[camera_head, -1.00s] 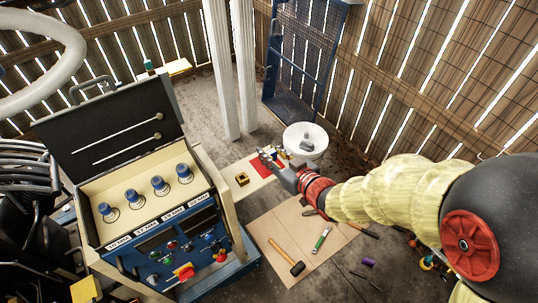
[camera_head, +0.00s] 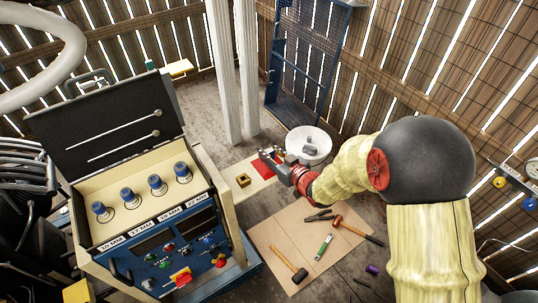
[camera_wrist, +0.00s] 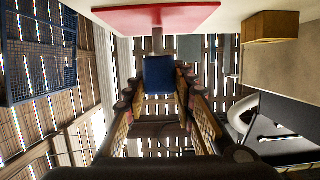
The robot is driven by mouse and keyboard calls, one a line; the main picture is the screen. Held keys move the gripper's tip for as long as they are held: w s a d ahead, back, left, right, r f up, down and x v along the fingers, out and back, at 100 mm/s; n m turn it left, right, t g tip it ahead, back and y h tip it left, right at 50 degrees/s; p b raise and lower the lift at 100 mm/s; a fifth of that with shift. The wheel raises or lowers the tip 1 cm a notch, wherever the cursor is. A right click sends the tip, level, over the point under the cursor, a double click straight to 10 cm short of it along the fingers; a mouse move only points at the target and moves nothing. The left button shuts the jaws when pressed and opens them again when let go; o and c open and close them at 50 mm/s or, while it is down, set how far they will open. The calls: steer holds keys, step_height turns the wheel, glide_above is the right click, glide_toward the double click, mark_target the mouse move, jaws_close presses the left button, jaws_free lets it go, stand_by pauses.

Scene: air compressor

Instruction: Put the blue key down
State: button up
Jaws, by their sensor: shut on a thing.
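My gripper (camera_head: 270,155) is at the red square (camera_head: 262,169) on the pale board (camera_head: 257,182). In the wrist view, the blue key (camera_wrist: 159,76) is between the two fingers of my gripper (camera_wrist: 158,92), which are shut on it. The key's grey stem points toward the red square (camera_wrist: 155,17), seen at the top of that view. I cannot tell whether the stem touches the red surface. The key is too small to make out clearly in the head view.
A yellow block (camera_head: 243,180) sits on the board left of the red square. A white round container (camera_head: 309,145) stands close to the right of my gripper. Tools, including a hammer (camera_head: 289,265), lie on a tan sheet nearer. The blue control cabinet (camera_head: 165,250) stands at left.

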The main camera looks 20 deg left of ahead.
steer(key=shift+f, duration=0.15)
steer(key=o, duration=1.1)
steer(key=shift+o, duration=0.2)
steer(key=shift+r, duration=0.2)
steer(key=p+v, duration=0.2)
steer(key=v, duration=1)
steer(key=shift+p, duration=0.3)
